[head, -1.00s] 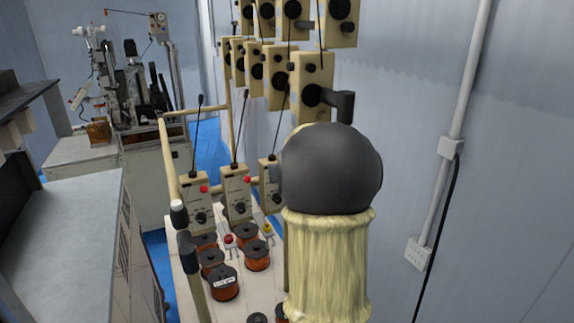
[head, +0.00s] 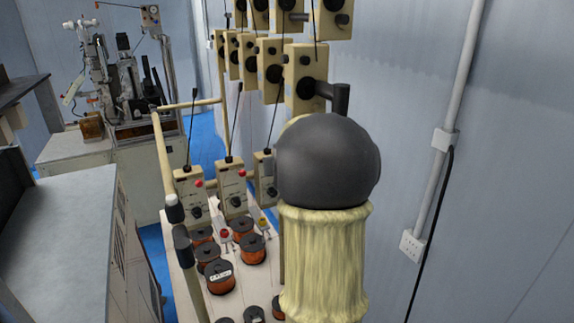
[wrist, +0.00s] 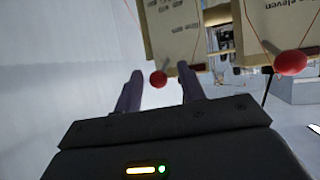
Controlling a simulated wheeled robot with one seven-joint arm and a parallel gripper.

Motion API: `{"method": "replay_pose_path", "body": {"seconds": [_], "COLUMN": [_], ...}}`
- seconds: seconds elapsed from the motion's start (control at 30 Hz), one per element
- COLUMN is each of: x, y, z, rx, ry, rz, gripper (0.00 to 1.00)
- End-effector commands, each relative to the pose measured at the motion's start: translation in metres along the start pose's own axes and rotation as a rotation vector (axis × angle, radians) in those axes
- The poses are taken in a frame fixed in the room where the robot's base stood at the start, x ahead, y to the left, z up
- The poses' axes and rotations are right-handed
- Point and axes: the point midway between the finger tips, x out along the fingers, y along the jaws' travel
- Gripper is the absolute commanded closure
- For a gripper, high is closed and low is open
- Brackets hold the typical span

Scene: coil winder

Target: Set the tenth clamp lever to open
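In the wrist view, my gripper (wrist: 160,73) is open, with its two dark fingers apart. A red ball knob (wrist: 158,79) on a short lever shows between the fingertips, below a beige tension box (wrist: 172,30). The writing on this box is too blurred to read. To its right, another beige box (wrist: 285,22) reads "eleven" and has its own red lever knob (wrist: 290,62). I cannot tell whether a finger touches the first knob. In the head view, my arm hides much of the rack, and I cannot make out the fingers or the lever.
In the head view, beige boxes (head: 305,75) hang in rows on the rack. Below are orange wire spools (head: 252,250) and lower boxes with red knobs (head: 188,190). A grey cabinet (head: 60,235) stands left. The wall (head: 500,180) with a pipe (head: 455,100) is right.

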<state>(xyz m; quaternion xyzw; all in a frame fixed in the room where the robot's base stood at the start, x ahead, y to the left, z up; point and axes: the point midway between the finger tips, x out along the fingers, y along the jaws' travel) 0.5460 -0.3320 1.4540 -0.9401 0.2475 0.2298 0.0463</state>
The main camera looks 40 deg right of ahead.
Motion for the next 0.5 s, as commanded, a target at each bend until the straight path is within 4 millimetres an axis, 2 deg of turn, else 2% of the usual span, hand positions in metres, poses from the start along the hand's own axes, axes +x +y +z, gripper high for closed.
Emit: {"method": "replay_pose_path", "body": {"seconds": [0.17,0.5], "x": [-0.025,-0.093], "y": [0.001,0.001], "z": [0.0,-0.004], "rx": [0.0,-0.001], "ry": [0.002,0.002], "rz": [0.004,0.003], "gripper": [0.6,0.6]}}
